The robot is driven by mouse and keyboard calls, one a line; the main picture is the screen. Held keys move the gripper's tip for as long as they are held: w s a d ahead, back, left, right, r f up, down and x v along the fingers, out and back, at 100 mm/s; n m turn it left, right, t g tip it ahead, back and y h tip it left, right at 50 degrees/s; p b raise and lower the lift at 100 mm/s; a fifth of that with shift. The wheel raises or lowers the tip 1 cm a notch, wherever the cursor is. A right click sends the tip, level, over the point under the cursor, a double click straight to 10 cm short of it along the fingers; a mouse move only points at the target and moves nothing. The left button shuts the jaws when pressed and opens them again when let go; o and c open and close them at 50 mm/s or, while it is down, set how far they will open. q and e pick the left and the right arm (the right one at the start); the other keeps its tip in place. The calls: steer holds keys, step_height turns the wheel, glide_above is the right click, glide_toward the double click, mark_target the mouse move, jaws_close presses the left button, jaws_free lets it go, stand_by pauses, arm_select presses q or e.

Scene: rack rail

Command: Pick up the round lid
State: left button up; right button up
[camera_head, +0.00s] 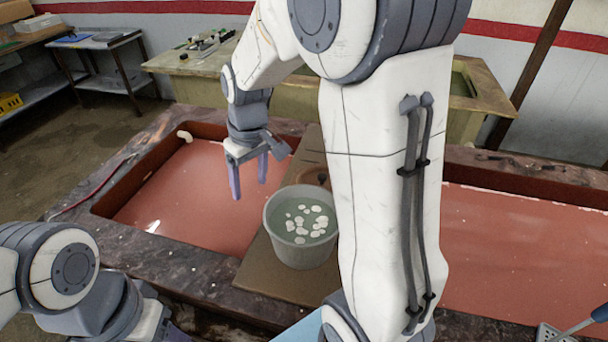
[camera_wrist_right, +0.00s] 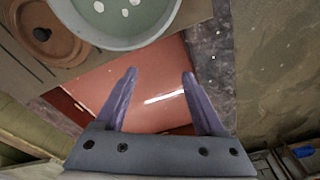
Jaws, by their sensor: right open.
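The round lid (camera_wrist_right: 46,38) is brown with a small dark knob and lies flat on a brown board (camera_wrist_right: 112,62), at the upper left of the right wrist view. In the head view the lid (camera_head: 313,174) shows partly behind a bucket, with my right arm covering its right side. My right gripper (camera_head: 249,188) is open and empty, hanging over the red basin to the left of the lid and apart from it. Its two purple fingers (camera_wrist_right: 160,75) also show in the right wrist view. My left arm enters at the lower left, but its gripper is not in view.
A grey-white bucket (camera_head: 301,262) of greenish liquid with several white pieces stands on the board, in front of the lid. Red-floored basins lie left (camera_head: 190,215) and right (camera_head: 520,255). A stone rim (camera_head: 110,185) borders them. Tables stand behind.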

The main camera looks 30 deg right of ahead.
steer(key=w+d+f+m, duration=0.2)
steer(key=w+d, duration=0.2)
steer(key=d, duration=1)
steer(key=m, duration=0.1)
glide_toward(322, 176)
steer(key=f, duration=0.1)
steer(key=f+h+p, duration=0.1)
steer(key=f, duration=0.1)
steer(key=shift+s+a+f, duration=0.1)
steer(key=shift+a, duration=0.3)
steer(key=shift+t, duration=0.3)
steer(key=f+p, duration=0.1)
steer(key=f, duration=0.1)
steer(key=w+f+p, duration=0.1)
steer(key=f, duration=0.2)
steer(key=shift+d+f+p, duration=0.1)
steer(key=shift+d+p, duration=0.05)
steer(key=shift+p, duration=0.15)
steer(key=shift+w+f, duration=0.1)
steer(key=shift+f, duration=0.2)
jaws_close()
